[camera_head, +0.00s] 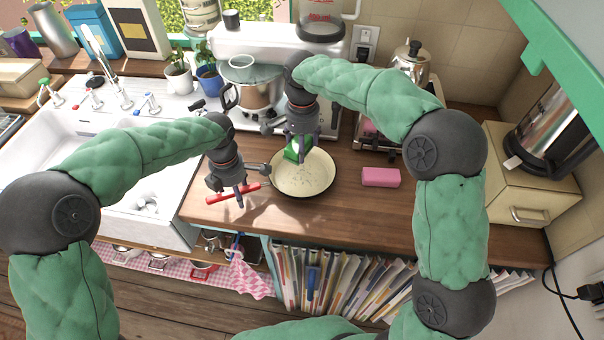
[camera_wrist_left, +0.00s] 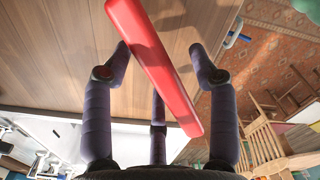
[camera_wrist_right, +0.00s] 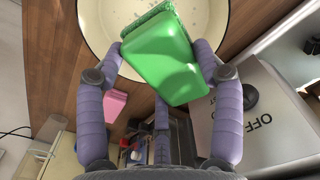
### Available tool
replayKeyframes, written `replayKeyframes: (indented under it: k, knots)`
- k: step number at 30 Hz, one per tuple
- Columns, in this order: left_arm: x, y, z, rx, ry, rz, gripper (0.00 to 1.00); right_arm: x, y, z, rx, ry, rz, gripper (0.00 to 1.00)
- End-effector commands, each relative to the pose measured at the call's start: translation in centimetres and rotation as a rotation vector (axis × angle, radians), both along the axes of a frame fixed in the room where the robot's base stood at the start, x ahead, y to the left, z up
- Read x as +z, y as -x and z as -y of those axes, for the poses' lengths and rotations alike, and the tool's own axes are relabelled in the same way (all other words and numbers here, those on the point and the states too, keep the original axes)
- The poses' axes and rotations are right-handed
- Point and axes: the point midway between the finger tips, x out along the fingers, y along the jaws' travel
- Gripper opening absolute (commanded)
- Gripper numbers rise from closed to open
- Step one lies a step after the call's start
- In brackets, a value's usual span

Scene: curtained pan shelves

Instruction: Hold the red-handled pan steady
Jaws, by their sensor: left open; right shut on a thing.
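The cream pan (camera_head: 318,184) lies on the wooden counter, its red handle (camera_head: 217,197) pointing left. My left gripper (camera_head: 240,190) is over the handle. In the left wrist view the red handle (camera_wrist_left: 160,65) runs slantwise between the two spread fingers, with a gap on each side. My right gripper (camera_head: 299,152) is shut on a green sponge (camera_head: 292,149) over the far part of the pan. In the right wrist view the sponge (camera_wrist_right: 165,58) sits between the fingertips above the pan (camera_wrist_right: 97,22). Whether the sponge touches the pan is hard to tell.
A pink block (camera_head: 381,177) lies right of the pan. The white sink (camera_head: 150,190) is on the left. The counter's front strip is clear.

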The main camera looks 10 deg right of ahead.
Motion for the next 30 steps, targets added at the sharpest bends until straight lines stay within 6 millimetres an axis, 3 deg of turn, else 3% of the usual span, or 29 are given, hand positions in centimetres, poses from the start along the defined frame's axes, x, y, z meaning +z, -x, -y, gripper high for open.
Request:
replayKeyframes:
  k: [8,21,30]
  knots:
    - [2.3,-0.2,0.0,0.002,0.003,0.005,0.59,0.0,0.0,0.0,0.0,0.0,0.0,0.15]
    - [10.3,-0.1,0.1,0.0,0.0,0.002,0.59,0.0,0.0,0.0,0.0,0.0,0.0,0.15]
    - [12.0,0.0,0.0,0.0,-0.001,-0.001,0.59,0.0,0.0,0.0,0.0,0.0,0.0,0.15]
